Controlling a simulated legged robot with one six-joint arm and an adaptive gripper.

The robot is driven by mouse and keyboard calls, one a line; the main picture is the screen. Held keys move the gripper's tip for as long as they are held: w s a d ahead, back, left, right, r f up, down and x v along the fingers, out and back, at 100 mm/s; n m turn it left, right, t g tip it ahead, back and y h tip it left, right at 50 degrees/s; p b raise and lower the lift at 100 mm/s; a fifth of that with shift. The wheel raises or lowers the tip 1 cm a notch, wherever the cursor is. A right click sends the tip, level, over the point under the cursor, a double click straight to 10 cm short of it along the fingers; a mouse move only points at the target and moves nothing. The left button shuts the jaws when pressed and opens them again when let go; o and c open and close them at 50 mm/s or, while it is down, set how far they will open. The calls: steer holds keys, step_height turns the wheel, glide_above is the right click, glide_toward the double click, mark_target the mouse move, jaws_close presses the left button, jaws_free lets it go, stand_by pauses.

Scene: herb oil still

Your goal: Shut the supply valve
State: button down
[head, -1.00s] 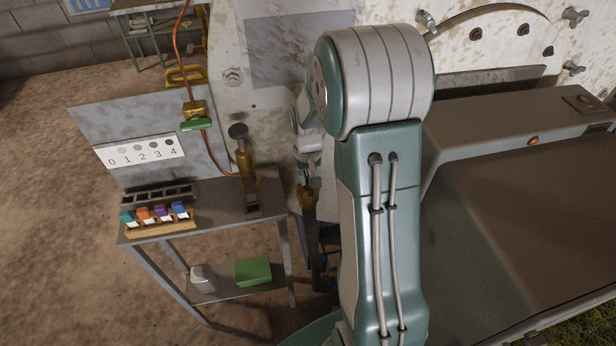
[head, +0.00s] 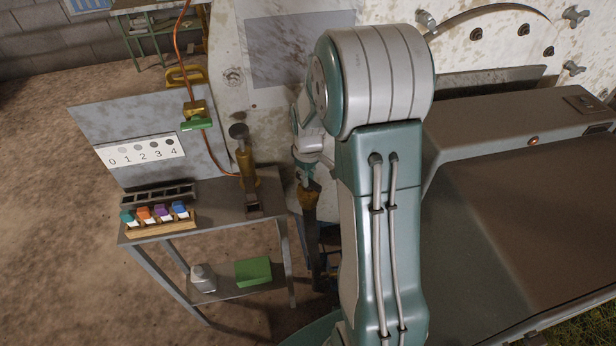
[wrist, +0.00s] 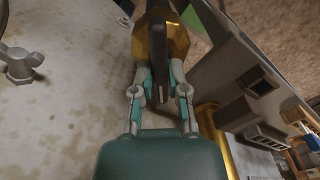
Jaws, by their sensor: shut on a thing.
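A brass valve body (wrist: 160,35) with a dark lever (wrist: 161,88) shows in the wrist view. My gripper (wrist: 162,76) has its two teal-and-grey fingers on either side of the lever, closed on it. The lever points toward my palm. In the head view the brass valve (head: 309,194) sits on a dark upright pipe right of the small table, with my gripper (head: 305,178) at its top. My arm hides part of the area around it. No label on this valve is readable.
A green-handled brass valve (head: 197,123) hangs on a copper line at left. A metal side table (head: 215,212) holds a brass cylinder (head: 246,165) and a rack of coloured bottles (head: 160,218). The large pale still wall (head: 275,110) stands close behind my gripper.

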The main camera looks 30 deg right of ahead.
steer(key=n, duration=0.5)
steer(key=shift+n, duration=0.3)
steer(key=n, duration=0.5)
steer(key=shift+n, duration=0.4)
steer(key=c, duration=0.6)
jaws_free()
steer(key=shift+c, duration=0.2)
step_height(320, 180, up, 12)
